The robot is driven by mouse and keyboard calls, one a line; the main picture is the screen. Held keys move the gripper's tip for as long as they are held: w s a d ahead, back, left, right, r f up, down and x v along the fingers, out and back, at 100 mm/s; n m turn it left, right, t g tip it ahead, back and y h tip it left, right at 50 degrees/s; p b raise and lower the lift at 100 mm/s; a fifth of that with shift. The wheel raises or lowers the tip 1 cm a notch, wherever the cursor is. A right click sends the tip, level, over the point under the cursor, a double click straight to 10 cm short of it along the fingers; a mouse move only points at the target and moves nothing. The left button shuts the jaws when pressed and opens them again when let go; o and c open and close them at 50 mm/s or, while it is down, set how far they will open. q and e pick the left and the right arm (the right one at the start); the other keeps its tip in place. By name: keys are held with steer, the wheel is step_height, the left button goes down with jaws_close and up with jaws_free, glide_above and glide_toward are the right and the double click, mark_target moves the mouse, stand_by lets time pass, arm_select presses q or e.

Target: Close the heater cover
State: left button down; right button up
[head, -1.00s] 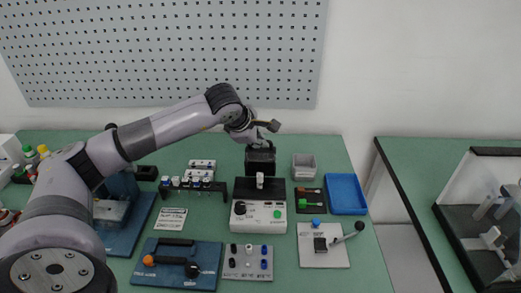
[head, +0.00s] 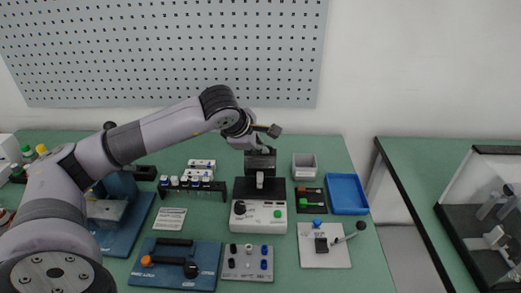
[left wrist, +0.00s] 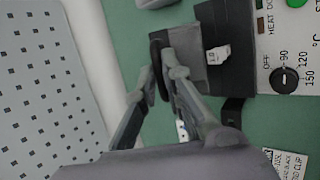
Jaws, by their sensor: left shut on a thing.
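The heater (head: 262,219) is a white box with a black knob and a green button, with a black block at its back. Its dark cover (head: 260,162) stands raised at the rear of the block, with a small white tab in front. My left gripper (head: 263,149) is at the cover's top edge, shut on it. In the left wrist view my left gripper (left wrist: 163,62) has its fingers close together at the edge of the grey cover (left wrist: 193,72). The gripper partly hides the grip. My right gripper is not in view.
A tube rack (head: 193,188) stands left of the heater. A grey bin (head: 304,166), a blue tray (head: 346,195) and a lever fixture (head: 324,246) are to its right. A grey button panel (head: 247,263) lies in front. The pegboard wall (head: 170,50) is behind.

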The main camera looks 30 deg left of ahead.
arm_select(q)
steer(key=shift+s+d+f+b, duration=0.25)
steer(key=shift+s+d+b, duration=0.05)
steer(key=shift+s+b, duration=0.15)
steer(key=shift+s+d+f+b, duration=0.2)
steer(key=shift+s+d+b, duration=0.1)
steer(key=shift+s, duration=0.15)
steer(key=shift+s+d, duration=0.15)
steer(key=shift+s, duration=0.15)
steer(key=shift+s+r, duration=0.1)
steer(key=shift+r, duration=0.05)
